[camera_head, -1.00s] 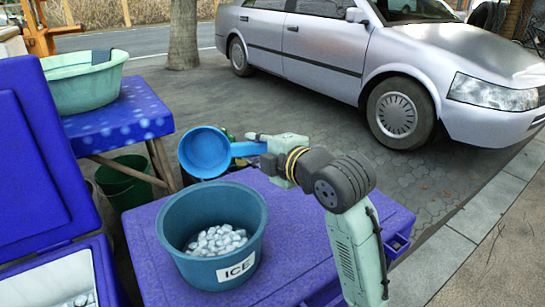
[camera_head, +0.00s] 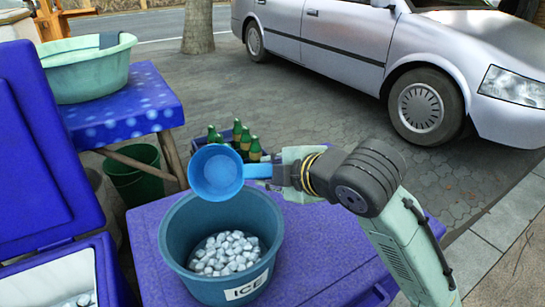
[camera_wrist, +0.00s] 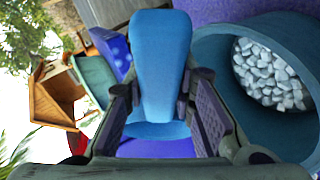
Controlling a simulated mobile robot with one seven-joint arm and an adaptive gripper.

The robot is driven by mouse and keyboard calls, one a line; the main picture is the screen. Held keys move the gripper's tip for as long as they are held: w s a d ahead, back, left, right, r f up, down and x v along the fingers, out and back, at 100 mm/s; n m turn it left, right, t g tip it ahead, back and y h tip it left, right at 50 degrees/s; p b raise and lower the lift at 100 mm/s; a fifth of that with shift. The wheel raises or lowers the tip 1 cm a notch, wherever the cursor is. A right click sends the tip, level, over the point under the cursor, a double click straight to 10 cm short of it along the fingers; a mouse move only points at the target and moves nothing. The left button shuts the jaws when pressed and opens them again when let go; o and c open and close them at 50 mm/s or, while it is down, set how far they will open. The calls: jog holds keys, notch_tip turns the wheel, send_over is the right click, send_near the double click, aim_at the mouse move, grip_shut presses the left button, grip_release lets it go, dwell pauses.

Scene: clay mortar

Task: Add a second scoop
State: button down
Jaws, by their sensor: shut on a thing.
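My gripper (camera_head: 276,172) is shut on the handle of a blue scoop (camera_head: 215,173). In the wrist view the handle (camera_wrist: 160,60) lies between the two fingers. The scoop's round bowl faces the head camera and looks empty inside. It hangs above the back rim of a blue-teal tub (camera_head: 180,270) labelled ICE. The tub holds loose ice cubes (camera_head: 226,252) and stands on a purple table. The wrist view shows the ice (camera_wrist: 270,75) in the tub at right, with the scoop beside it.
An open blue cooler (camera_head: 45,262) with ice stands at left. Behind are a green basin (camera_head: 85,75) on a blue table (camera_head: 125,115), a green bucket (camera_head: 132,180) and a crate of green bottles (camera_head: 240,138). The purple table (camera_head: 310,240) is clear right of the tub.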

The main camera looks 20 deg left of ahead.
jog(key=g+p, duration=0.1)
jog(key=p, duration=0.1)
jog(key=g+h+p, duration=0.1)
jog(key=p, duration=0.1)
jog(key=shift+w+a+r+m+p, duration=0.1)
jog(key=shift+w+r+m+p, duration=0.2)
jog(key=shift+w+m, duration=0.1)
jog(key=m+g+h+p, duration=0.1)
jog(key=g+p, duration=0.2)
jog(key=p, duration=0.4)
jog(key=g+h+p, duration=0.1)
jog(key=g+p, duration=0.3)
jog(key=p, duration=0.2)
jog(key=shift+w+a+r+m+h+p, duration=0.1)
jog(key=shift+w+m+h+p, duration=0.1)
jog(key=shift+m+h+p, duration=0.2)
